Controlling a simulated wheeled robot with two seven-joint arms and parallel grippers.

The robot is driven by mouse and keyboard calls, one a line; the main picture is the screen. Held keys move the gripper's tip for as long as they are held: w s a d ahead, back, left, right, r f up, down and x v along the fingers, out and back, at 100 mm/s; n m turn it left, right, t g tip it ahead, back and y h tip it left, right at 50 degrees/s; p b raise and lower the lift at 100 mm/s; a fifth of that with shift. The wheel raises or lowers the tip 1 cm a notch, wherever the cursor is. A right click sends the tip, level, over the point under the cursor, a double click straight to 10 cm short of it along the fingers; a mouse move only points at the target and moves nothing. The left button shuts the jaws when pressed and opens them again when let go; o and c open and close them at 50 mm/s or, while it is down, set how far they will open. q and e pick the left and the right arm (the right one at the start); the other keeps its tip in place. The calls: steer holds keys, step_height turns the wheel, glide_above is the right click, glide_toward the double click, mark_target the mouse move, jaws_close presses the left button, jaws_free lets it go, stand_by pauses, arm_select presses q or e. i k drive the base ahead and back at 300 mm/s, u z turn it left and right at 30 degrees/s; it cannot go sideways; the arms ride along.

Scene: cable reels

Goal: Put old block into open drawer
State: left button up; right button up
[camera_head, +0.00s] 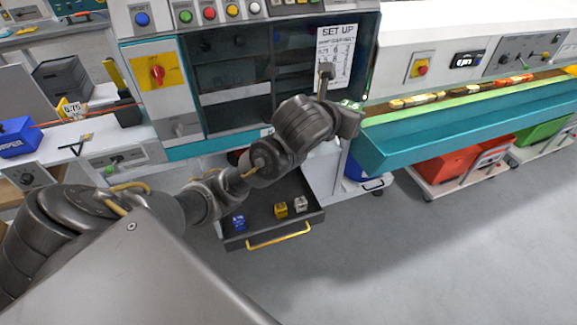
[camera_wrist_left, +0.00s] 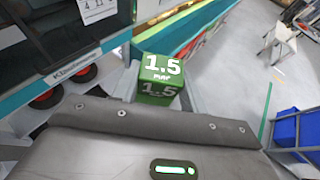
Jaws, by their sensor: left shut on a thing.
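My left gripper (camera_head: 350,112) is at the end of my arm in the middle of the head view, in front of the machine and above and to the right of the open drawer. It is shut on a green block (camera_head: 349,104), mostly hidden there by the gripper. In the left wrist view the green block (camera_wrist_left: 160,72) shows white "1.5" marks, held just beyond the gripper body. The open dark drawer (camera_head: 262,233) is below my arm, with a yellow handle at its front. A blue block, a yellow block and a white block lie in it. My right gripper is not in view.
The machine's "SET UP" sheet (camera_head: 336,55) hangs close behind my gripper. A teal-edged conveyor bench (camera_head: 460,125) extends to the right, with red (camera_head: 447,166) and green (camera_head: 545,131) bins below. Grey floor in front of the drawer is clear.

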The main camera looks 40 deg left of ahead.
mark_target(270, 197)
steer(key=u, duration=0.2)
steer(key=i, duration=0.9)
steer(key=u, duration=0.45)
